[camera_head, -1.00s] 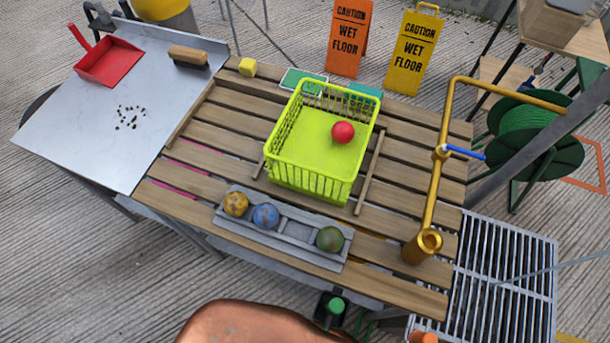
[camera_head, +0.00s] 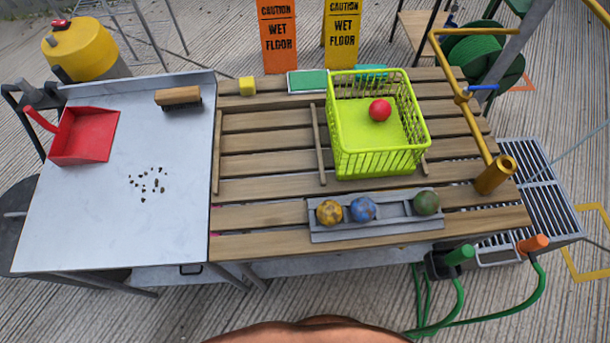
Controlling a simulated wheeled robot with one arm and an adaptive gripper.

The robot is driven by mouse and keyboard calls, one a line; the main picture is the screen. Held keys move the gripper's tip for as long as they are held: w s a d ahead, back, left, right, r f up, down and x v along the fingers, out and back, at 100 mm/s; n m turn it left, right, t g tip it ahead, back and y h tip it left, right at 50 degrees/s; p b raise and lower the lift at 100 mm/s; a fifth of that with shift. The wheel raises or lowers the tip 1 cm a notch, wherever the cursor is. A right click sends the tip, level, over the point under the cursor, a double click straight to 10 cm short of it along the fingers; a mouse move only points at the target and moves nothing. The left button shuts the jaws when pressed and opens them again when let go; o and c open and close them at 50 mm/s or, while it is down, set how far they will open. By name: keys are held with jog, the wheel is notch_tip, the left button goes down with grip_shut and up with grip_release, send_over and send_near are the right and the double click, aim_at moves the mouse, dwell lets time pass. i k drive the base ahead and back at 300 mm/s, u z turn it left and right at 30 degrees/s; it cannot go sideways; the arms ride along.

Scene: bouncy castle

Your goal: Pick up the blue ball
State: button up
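The blue ball (camera_head: 363,209) sits in a grey slotted tray (camera_head: 380,229) near the front edge of the slatted wooden table. A yellow-orange ball (camera_head: 329,212) is just left of it in the tray. A green ball (camera_head: 427,202) is at the tray's right end, with an empty slot between it and the blue ball. A red ball (camera_head: 380,110) lies inside the lime-green basket (camera_head: 375,164) behind the tray. My gripper is not in view; only a copper-coloured rounded shape shows at the bottom edge.
A brass pipe (camera_head: 477,120) with a wide open end stands at the table's right side. A metal sheet (camera_head: 110,225) on the left holds a red dustpan (camera_head: 85,134), a brush (camera_head: 178,97) and dark crumbs. Green hoses (camera_head: 500,312) run on the floor at front right.

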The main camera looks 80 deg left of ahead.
aim_at(363, 210)
jog(key=k, duration=0.9)
jog(key=u, duration=2.3)
